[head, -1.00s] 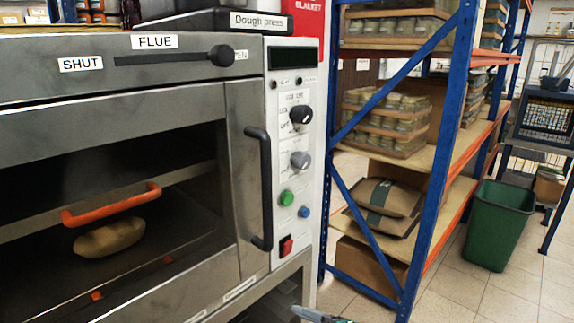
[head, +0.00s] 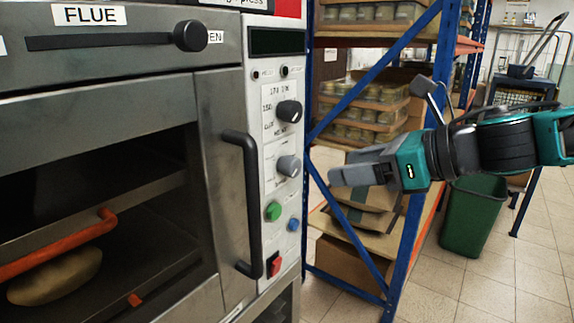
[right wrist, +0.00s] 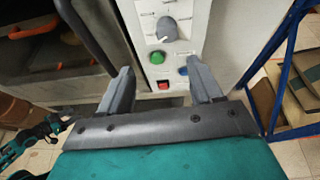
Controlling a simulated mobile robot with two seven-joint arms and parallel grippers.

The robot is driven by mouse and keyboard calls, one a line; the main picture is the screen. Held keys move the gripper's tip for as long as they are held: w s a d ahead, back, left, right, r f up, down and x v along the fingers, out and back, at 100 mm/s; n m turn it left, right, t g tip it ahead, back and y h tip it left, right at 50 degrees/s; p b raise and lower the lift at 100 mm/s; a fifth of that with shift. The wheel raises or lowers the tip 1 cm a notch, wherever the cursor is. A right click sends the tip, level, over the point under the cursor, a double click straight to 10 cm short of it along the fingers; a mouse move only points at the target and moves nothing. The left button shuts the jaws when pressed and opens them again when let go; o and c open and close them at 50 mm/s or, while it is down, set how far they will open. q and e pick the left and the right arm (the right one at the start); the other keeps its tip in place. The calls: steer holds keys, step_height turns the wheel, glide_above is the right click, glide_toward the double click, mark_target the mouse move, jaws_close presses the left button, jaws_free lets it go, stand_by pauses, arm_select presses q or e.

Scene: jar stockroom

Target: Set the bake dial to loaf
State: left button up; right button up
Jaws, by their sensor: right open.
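The oven's control panel (head: 270,200) carries a black dial (head: 289,111) above a grey dial (head: 288,166). In the right wrist view, the grey dial (right wrist: 167,28) lies beyond the open fingers (right wrist: 160,74), and the black dial is out of frame. My left gripper is not in the head view.
Below the dials are a green button (head: 273,211), a blue button (head: 293,225) and a red switch (head: 274,264). The black oven door handle (head: 249,205) stands out left of the panel. A blue-framed shelf (head: 421,130) and green bin (head: 470,225) stand to the right.

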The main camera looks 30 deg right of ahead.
steer(key=r, duration=0.1)
glide_toward(297, 167)
steer(key=shift+n+h, duration=0.4)
steer(key=x, duration=0.4)
steer(key=shift+a, duration=0.4)
steer(key=shift+x, duration=1.4)
steer(key=shift+w+a+f+b, duration=0.1)
steer(key=shift+w+f+b, duration=0.2)
steer(key=shift+w+b, duration=0.15)
steer(key=shift+w+a+f+b, duration=0.15)
steer(key=shift+w+a+b, duration=0.15)
steer(key=shift+w, duration=0.25)
steer(key=c, duration=1.1)
